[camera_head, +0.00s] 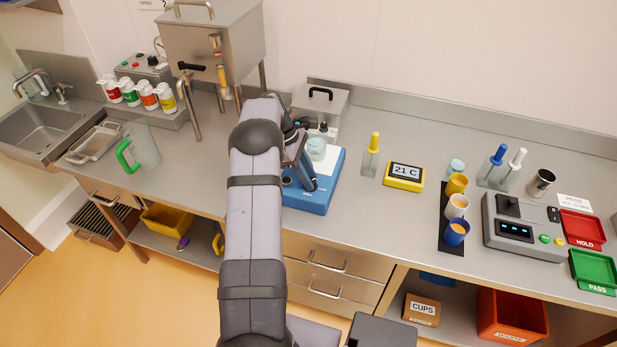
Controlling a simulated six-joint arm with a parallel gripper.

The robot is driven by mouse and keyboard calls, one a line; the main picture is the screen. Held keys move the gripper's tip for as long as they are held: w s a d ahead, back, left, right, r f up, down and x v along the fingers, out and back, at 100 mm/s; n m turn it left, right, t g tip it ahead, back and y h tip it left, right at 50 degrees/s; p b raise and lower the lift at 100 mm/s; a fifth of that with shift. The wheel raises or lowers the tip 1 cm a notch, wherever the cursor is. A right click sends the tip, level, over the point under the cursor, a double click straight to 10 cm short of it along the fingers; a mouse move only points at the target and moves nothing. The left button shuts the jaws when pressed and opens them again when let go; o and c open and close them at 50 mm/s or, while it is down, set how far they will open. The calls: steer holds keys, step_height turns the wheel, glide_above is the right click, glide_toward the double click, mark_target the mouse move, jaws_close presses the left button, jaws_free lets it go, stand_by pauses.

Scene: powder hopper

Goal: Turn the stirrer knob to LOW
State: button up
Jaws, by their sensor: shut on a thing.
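The stirrer is a blue box (325,195) on the steel bench, just right of my arm. A clear beaker with pale liquid (317,148) stands on it. My gripper (309,184) points down over the front part of the stirrer, where it is shut on what appears to be the stirrer knob. The knob and my fingertips are mostly hidden by the gripper and wrist, so the knob's setting and its LOW mark cannot be read. A small dark round spot shows on the stirrer's front left, partly behind my arm.
A steel hopper (212,45) on legs stands behind left. A yellow 21 C display (404,177) and a yellow-handled tool (373,150) stand to the right, with cups (457,206) and a grey meter (522,228) beyond. A green-handled jug (142,147) is left.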

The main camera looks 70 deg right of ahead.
steer(key=m+y, duration=0.1)
steer(key=m, duration=0.3)
steer(key=shift+d+m+y, duration=0.15)
steer(key=shift+m+y, duration=0.25)
steer(key=shift+t, duration=0.3)
steer(key=o, duration=1)
steer(key=shift+o, duration=0.2)
steer(key=shift+r, duration=0.15)
steer(key=shift+r+b, duration=0.5)
steer(key=shift+r, duration=0.15)
step_height(320, 180, up, 8)
steer(key=p, duration=0.2)
steer(key=shift+r, duration=0.25)
